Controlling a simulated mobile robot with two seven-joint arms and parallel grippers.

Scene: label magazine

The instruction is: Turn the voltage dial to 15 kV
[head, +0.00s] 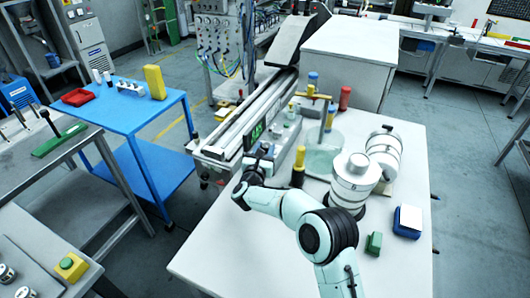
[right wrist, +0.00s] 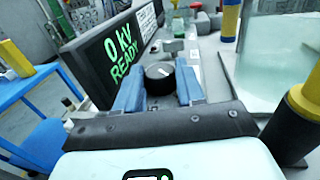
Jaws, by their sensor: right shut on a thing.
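The black voltage dial (right wrist: 160,76) sits between the two blue fingers of my right gripper (right wrist: 160,90) in the right wrist view. The gripper is shut on the dial, with a finger on each side. The display (right wrist: 112,50) beside it reads "0 kV READY" in green. In the head view my right gripper (head: 264,152) reaches the grey unit with the green-lit display (head: 256,131); the arm partly hides the dial there. My left gripper is in neither view.
A yellow-and-black handled tool (head: 299,167) stands just right of the gripper. A clear glass vessel (head: 321,158), white canisters (head: 355,180) and a green block (head: 374,242) stand on the white table (head: 220,245). The table's front left area is bare.

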